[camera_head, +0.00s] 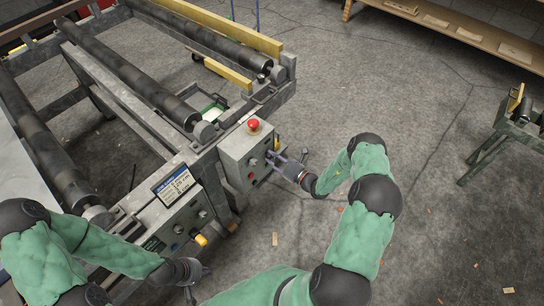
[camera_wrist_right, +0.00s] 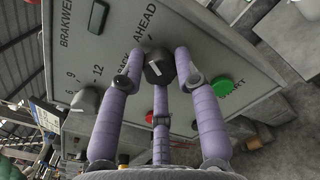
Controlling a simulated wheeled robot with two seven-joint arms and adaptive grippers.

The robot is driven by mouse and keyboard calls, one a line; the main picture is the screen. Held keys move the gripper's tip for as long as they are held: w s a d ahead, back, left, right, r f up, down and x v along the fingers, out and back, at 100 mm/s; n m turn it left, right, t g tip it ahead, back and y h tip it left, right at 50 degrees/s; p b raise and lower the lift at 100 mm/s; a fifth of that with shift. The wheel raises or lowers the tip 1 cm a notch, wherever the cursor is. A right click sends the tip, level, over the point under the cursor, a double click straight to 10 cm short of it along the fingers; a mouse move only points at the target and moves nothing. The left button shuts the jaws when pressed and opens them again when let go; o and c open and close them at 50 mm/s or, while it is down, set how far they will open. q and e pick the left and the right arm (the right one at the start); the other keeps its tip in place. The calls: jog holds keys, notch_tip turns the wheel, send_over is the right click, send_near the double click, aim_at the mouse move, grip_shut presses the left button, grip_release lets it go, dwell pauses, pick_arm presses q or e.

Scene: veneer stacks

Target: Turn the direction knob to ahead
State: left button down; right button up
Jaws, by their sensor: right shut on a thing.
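The direction knob (camera_wrist_right: 158,68) is black with a white mark, on a grey panel (camera_wrist_right: 215,50) in the right wrist view. The labels BACK and AHEAD are printed above it; which one the mark points to is hard to tell. My right gripper (camera_wrist_right: 158,80) is shut on the knob, its purple fingers around it. In the head view my right gripper (camera_head: 273,158) reaches the front of the grey control box (camera_head: 236,150), hiding the knob. My left gripper (camera_head: 198,282) is open and empty, in front of the lower control box at the bottom.
A red mushroom button (camera_head: 253,124) tops the box. The roller frame (camera_head: 125,110) fills the left. The floor (camera_head: 300,80) right of the frame is mostly clear.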

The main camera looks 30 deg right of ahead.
jog(key=o, duration=0.8)
jog(key=p+v, duration=0.1)
jog(key=v, duration=0.5)
dwell(0.4)
